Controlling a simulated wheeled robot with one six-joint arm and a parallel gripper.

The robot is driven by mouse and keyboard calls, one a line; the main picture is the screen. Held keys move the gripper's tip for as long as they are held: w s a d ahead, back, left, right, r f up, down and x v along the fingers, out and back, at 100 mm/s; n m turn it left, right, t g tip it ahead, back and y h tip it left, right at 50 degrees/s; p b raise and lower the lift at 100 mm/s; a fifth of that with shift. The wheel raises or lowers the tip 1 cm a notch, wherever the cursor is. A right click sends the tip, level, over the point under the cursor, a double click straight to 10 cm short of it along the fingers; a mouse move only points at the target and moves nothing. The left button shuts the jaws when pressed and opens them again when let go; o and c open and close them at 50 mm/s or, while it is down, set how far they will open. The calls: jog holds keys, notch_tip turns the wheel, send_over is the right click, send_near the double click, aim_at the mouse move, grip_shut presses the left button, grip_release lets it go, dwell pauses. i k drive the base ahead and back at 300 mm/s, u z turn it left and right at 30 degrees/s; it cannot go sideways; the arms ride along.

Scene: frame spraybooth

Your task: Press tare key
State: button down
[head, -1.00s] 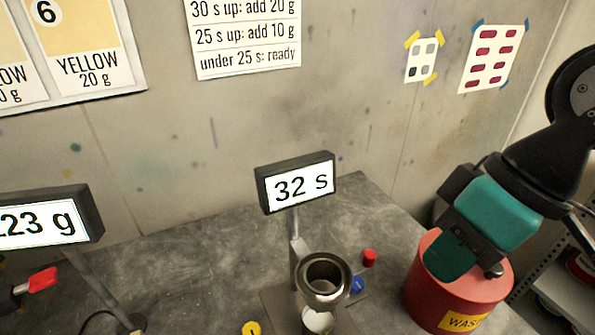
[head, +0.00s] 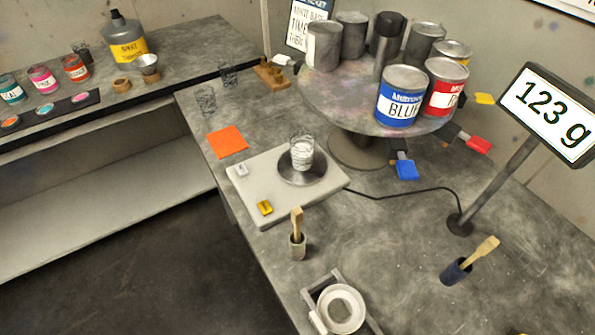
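The scale (head: 275,205) is a pale flat slab on the grey bench, with a dark round pan (head: 318,178). A clear glass (head: 302,152) with whitish contents stands on the pan. Two small keys sit on the slab's left part: a white one (head: 241,170) and a yellow one (head: 264,207). Their markings are too small to read, so I cannot tell which is the tare key. The scale's display (head: 550,112) on a post reads 123 g. My gripper is not in this view.
A round raised stand (head: 345,115) holds several paint cans behind the scale. An orange card (head: 227,142) and empty glasses lie left of it. Brush holders (head: 298,247) (head: 456,271) and a white ring-shaped item (head: 340,309) stand in front. Open floor (head: 150,270) lies at lower left.

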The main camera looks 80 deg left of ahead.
aim_at(264, 206)
jog(key=u, duration=0.45)
jog(key=k, duration=1.1)
jog(key=u, duration=0.4)
jog(key=i, duration=0.6)
jog(key=u, duration=0.7)
jog(key=i, duration=0.55)
jog(key=u, duration=0.6)
